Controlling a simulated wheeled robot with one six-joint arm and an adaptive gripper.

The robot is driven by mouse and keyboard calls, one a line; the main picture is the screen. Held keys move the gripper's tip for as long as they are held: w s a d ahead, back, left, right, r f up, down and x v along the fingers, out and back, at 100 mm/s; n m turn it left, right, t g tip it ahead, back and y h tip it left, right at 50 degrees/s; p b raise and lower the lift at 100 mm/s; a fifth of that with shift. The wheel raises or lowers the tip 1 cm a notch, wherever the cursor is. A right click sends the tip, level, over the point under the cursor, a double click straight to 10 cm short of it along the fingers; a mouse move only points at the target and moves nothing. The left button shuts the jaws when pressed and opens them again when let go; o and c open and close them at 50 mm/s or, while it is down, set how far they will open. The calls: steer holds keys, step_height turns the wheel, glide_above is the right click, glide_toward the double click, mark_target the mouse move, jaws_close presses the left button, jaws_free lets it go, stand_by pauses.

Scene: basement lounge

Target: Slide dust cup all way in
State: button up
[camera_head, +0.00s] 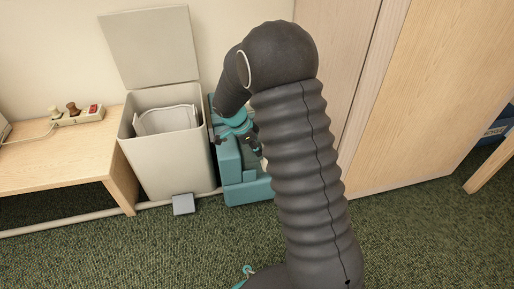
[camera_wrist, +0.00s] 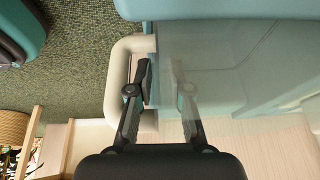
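The clear dust cup (camera_wrist: 225,65) shows in the wrist view with a cream loop handle (camera_wrist: 118,75) on its left side. A pale teal body (camera_wrist: 230,9) runs along the top of that view. My gripper (camera_wrist: 161,68) is at the cup's handle side. Its left finger lies across the handle opening, and its right finger shows faintly through the clear plastic. The fingers are parted, but whether they press on anything is unclear. In the head view, my gripper (camera_head: 254,146) reaches down at the teal unit (camera_head: 232,165); my arm hides part of it and the cup.
A cream bin (camera_head: 168,165) with its lid raised stands left of the teal unit. A low wooden bench (camera_head: 65,160) holds a power strip (camera_head: 77,117). A small grey block (camera_head: 183,204) lies on the green carpet. Wooden panels (camera_head: 420,90) stand at right. The front carpet is mostly clear.

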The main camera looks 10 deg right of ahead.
steer(key=shift+o, duration=0.4)
steer(key=v, duration=1.2)
